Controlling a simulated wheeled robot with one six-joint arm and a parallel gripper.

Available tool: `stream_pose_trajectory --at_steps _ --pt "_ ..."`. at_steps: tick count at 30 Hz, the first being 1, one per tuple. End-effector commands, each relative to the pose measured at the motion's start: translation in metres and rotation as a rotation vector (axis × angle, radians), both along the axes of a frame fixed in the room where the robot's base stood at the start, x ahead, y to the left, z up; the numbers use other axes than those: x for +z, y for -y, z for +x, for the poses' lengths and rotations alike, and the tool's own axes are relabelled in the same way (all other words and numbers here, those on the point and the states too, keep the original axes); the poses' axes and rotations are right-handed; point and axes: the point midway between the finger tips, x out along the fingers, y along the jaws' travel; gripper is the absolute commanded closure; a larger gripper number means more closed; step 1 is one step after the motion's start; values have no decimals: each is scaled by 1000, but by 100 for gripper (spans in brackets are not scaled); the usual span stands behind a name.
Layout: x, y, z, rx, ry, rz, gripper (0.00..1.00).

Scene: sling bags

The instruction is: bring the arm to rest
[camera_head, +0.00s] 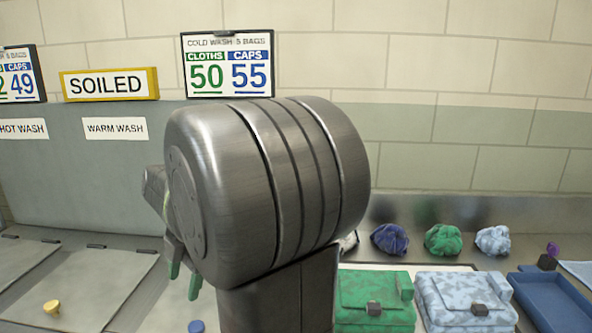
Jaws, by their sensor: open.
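My arm (270,190) fills the middle of the view, a large grey metal joint with dark ring seams above a dark link. My gripper (184,277) shows only in part at the joint's lower left. Its two green-tipped fingers point down and stand apart, with nothing seen between them. The rest of the gripper is hidden behind the joint.
A green bag (375,297), a pale blue patterned bag (465,297) and a blue tray (552,300) lie at right. Bundled caps (443,240) sit behind them. Grey lids (80,290) with a yellow knob (51,307) lie at left. A SOILED sign (108,85) stands behind.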

Motion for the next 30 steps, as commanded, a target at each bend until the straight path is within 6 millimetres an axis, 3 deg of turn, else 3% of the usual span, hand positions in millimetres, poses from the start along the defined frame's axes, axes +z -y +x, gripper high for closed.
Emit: stream_pose_trajectory --at_steps 9,21,30 --pt "-15 -2 -6 -366 -147 159 44" --pt "-20 -6 -9 -791 -378 353 44" --pt "-22 -15 -9 -926 -475 418 44"
